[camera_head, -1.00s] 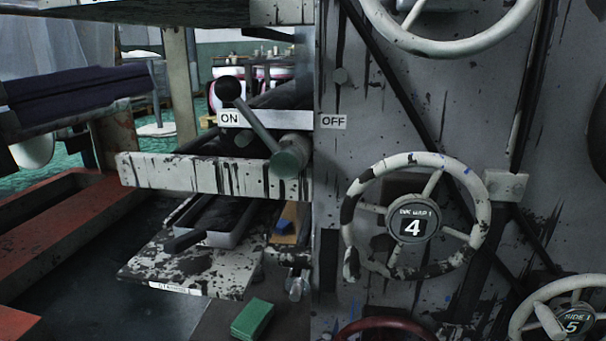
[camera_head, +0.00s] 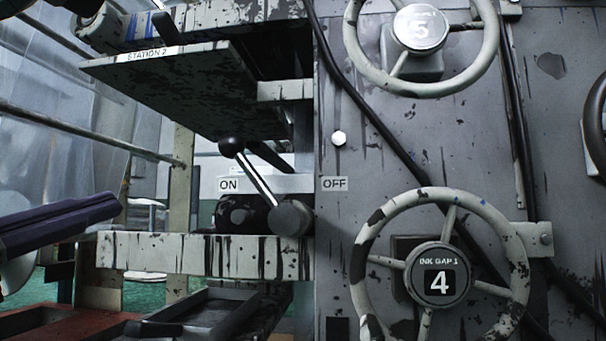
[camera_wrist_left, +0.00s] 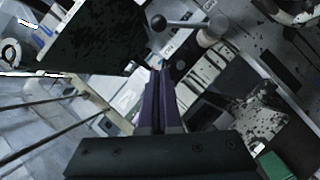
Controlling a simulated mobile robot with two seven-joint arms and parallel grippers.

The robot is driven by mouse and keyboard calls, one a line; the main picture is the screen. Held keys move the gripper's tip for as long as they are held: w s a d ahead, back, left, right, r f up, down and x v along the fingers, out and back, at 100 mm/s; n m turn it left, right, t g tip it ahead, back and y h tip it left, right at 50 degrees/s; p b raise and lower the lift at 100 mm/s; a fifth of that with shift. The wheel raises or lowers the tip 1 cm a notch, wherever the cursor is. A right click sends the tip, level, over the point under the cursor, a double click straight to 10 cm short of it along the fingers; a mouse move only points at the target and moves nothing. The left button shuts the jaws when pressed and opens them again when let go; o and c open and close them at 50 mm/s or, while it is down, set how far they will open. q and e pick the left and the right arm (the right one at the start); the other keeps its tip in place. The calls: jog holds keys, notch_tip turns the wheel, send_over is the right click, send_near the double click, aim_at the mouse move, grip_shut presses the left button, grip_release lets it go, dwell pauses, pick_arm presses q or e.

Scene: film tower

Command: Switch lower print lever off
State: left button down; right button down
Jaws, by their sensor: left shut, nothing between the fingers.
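The print lever (camera_head: 262,180) is a grey rod with a black ball knob, on a round grey hub. It leans up and left, with its knob above the ON label (camera_head: 228,185); the OFF label (camera_head: 334,184) is right of the hub. My left gripper (camera_head: 116,207) has dark purple fingers, shut and empty, left of the lever and below knob height, apart from it. In the left wrist view the shut fingers (camera_wrist_left: 160,72) point toward the lever (camera_wrist_left: 185,24), which lies beyond their tips. My right gripper is not in view.
A spotted white crossbar (camera_head: 200,256) runs below the lever. The STATION 2 plate (camera_head: 190,90) overhangs above left. The INK GAP 1 handwheel (camera_head: 440,282), marked 4, and another handwheel (camera_head: 420,30) are on the grey panel at right. Open space lies between my gripper and the lever.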

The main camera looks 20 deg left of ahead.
aim_at(258, 182)
pick_arm(q)
jog(key=s+d+r+p+x, duration=0.1)
jog(key=d+r+p+x, duration=0.1)
jog(key=p+x, duration=0.6)
jog(key=shift+x, duration=2.4)
jog(key=shift+d+p, duration=0.1)
jog(key=shift+p, duration=0.2)
